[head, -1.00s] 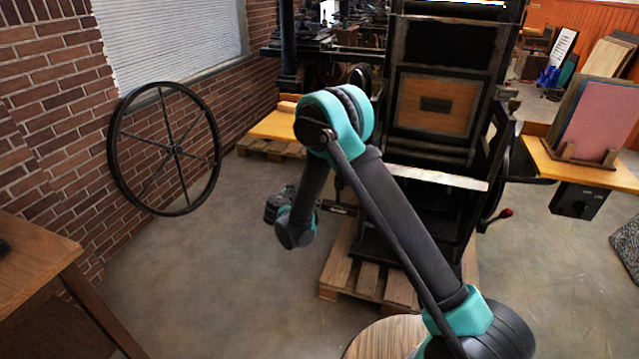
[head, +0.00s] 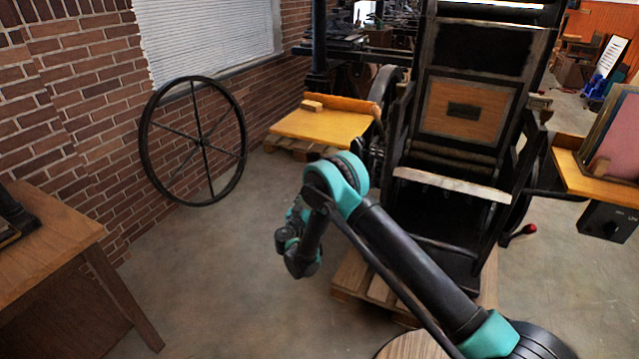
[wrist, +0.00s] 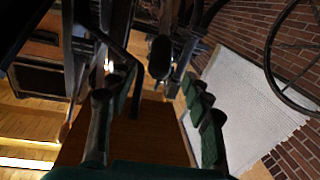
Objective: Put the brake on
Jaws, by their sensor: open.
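The hand press (head: 465,110), dark with a wooden panel, stands on a pallet right of centre in the head view. A lever with a red knob (head: 529,229) sticks out low at its right side. A small brown handle (head: 376,112) shows by the left wooden board. I cannot tell which part is the brake. My gripper (head: 297,212) is left of the press, in front of the left board, partly hidden by my arm. In the wrist view my gripper (wrist: 160,85) is open and empty, with a dark rounded part (wrist: 160,57) beyond the fingers.
The wooden side board (head: 325,125) holds a small block. A spoked wheel (head: 195,142) stands by the brick wall. A wooden table (head: 50,255) is at the left. Another board (head: 600,185) is at the right. The floor (head: 220,270) between table and press is clear.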

